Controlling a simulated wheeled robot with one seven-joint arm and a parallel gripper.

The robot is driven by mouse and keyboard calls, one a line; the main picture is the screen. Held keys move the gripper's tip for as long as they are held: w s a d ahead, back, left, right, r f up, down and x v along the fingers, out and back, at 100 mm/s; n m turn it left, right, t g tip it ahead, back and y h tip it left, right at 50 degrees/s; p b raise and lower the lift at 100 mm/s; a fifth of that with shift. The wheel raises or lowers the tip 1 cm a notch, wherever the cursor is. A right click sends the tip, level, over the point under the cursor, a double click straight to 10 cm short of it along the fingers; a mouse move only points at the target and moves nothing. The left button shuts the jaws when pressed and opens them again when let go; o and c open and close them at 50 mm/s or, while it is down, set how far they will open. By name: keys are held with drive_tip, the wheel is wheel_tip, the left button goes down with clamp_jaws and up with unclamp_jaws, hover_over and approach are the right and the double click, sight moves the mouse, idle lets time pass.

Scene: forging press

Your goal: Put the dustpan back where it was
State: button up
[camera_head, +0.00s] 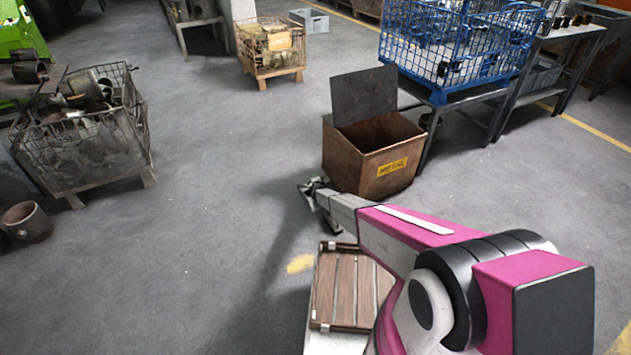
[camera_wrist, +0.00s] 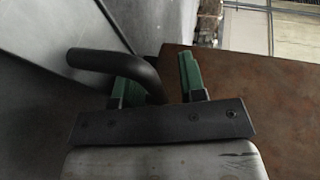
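In the wrist view my gripper (camera_wrist: 160,80) has two green fingers standing apart. A black bent handle (camera_wrist: 100,61), which looks like the dustpan's, passes over the left finger and curves down between the two. A gap shows between the handle and the right finger, so I do not see the fingers closed on it. The dustpan's pan cannot be made out clearly. In the head view my gripper (camera_head: 316,190) is at the end of my arm, low in front of the rusty bin; any dustpan there is too small or hidden to tell.
The rusty bin (camera_head: 372,165) has a raised dark lid and a yellow label. A blue wire crate (camera_head: 455,45) stands on a table behind it. Wire baskets stand at the left (camera_head: 85,150) and back (camera_head: 270,45). The grey floor at left centre is clear.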

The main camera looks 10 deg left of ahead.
drive_tip(key=v, duration=1.2)
drive_tip(key=s+d+r+n+g, duration=0.2)
drive_tip(key=s+d+r, duration=0.25)
drive_tip(key=r, duration=0.35)
drive_tip(key=s+d+r+n+g+h, duration=0.1)
drive_tip(key=s+d+r+n+g, duration=0.2)
drive_tip(key=d+r, duration=0.4)
drive_tip(key=s+d+r+n+g, duration=0.1)
drive_tip(key=s+d+r+n, duration=0.1)
drive_tip(key=s+d+r, duration=0.5)
drive_tip(key=s+d+r+n+g+h, duration=0.1)
drive_tip(key=s+d+r+n+g, duration=0.2)
drive_tip(key=s+r, duration=0.9)
drive_tip(key=s+d+r+n+g+h, duration=0.1)
drive_tip(key=s+d+r+n+g, duration=0.3)
drive_tip(key=s+d+r, duration=0.5)
drive_tip(key=s+r+g, duration=0.1)
drive_tip(key=s+r, duration=0.2)
drive_tip(key=s, duration=0.4)
drive_tip(key=shift+s+d+r+g, duration=0.15)
drive_tip(key=shift+s+d+g, duration=0.15)
drive_tip(key=shift+d, duration=0.1)
drive_tip(key=shift+a, duration=0.15)
